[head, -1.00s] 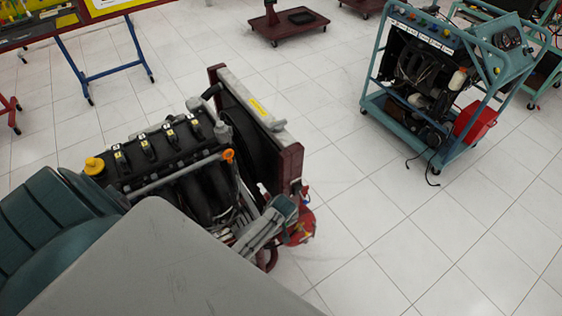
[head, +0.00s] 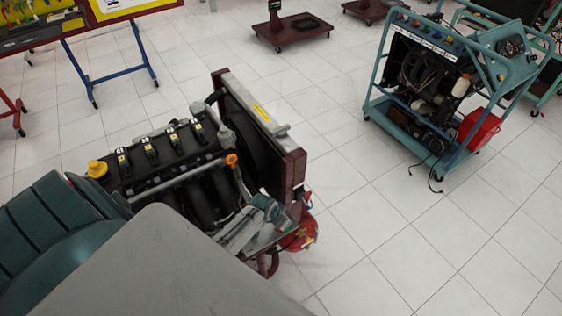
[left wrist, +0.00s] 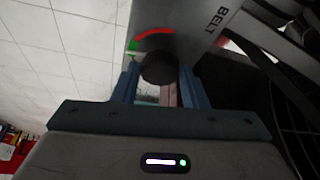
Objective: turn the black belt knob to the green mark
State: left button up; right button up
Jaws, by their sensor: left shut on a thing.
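In the left wrist view the black belt knob (left wrist: 158,68) sits on a grey panel (left wrist: 190,28) lettered BELT. A red arc (left wrist: 155,34) curves around the knob's far side, with a green mark (left wrist: 133,45) at its left end. My left gripper (left wrist: 158,82) is shut on the knob, one blue finger on each side. I cannot make out a pointer on the knob, so its exact setting is unclear. In the head view the knob cannot be seen. The engine trainer (head: 160,158) stands at centre left. My right gripper is not in view.
The trainer's radiator frame (head: 290,175) stands on its right side, with a red part (head: 303,238) low in front. A teal wheeled trainer (head: 378,105) stands at the upper right. Tiled floor between them is clear. Dark belts or hoses (left wrist: 285,45) lie right of the panel.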

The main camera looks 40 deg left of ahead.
pick_arm(q)
jog(key=shift+m, duration=0.6)
jog(key=o, duration=1)
jog(key=shift+c, duration=0.2)
jog(key=shift+r, duration=0.1)
jog(key=b+v, duration=0.2)
jog(key=v, duration=0.8)
jog(key=shift+a+r, duration=0.25)
